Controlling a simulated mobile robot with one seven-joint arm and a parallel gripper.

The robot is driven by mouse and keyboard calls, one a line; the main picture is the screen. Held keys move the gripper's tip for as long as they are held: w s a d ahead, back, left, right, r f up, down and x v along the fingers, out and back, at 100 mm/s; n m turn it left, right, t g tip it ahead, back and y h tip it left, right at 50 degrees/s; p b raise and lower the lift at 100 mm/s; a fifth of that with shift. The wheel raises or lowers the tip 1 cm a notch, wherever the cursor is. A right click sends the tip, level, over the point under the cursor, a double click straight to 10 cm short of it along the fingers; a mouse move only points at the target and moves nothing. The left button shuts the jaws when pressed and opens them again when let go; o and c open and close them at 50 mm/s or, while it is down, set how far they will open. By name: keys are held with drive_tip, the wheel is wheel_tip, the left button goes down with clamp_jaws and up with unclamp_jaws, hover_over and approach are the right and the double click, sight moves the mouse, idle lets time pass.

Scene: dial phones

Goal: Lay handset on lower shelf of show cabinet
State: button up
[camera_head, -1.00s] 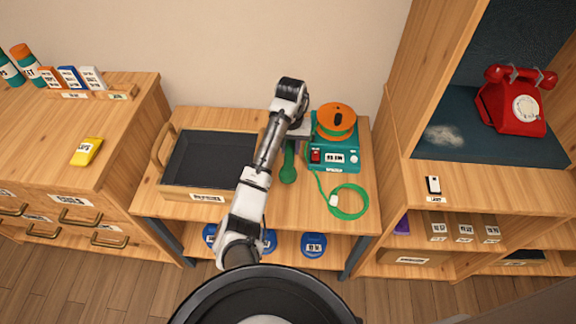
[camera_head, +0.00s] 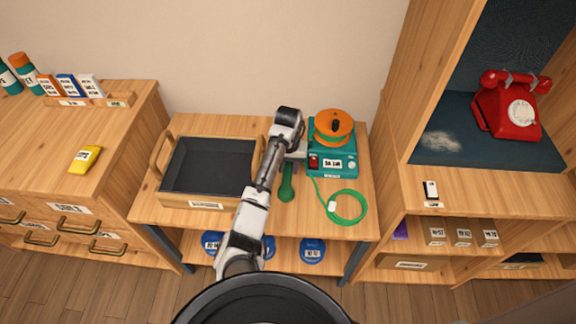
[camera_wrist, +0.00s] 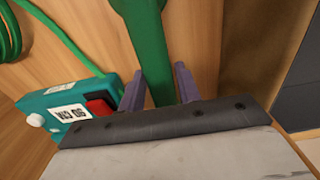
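The green handset (camera_head: 287,184) is over the workbench, between the tray and the teal device. My gripper (camera_head: 292,155) is above its far part, which is hidden under the hand in the head view. In the wrist view my gripper's two fingers (camera_wrist: 158,86) stand on either side of the green handset (camera_wrist: 150,40) and appear closed against it. Whether it clears the bench is hard to tell. The show cabinet stands at right; a red telephone (camera_head: 517,108) is on its dark-lined shelf (camera_head: 470,151), with labelled compartments below.
The teal device (camera_head: 333,160) with an orange spool (camera_head: 333,125) stands close right of my gripper; it also shows in the wrist view (camera_wrist: 62,105). A green cord coil (camera_head: 346,207) lies in front. An empty dark tray (camera_head: 195,205) is at left. The cabinet's upright side (camera_head: 400,100) borders the bench.

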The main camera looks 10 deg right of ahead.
sight(288, 166)
drive_tip(key=shift+o, duration=1.4)
drive_tip(key=shift+r, duration=0.15)
wheel_tip(288, 166, up, 12)
drive_tip(key=p, duration=0.2)
drive_tip(key=shift+p, duration=0.3)
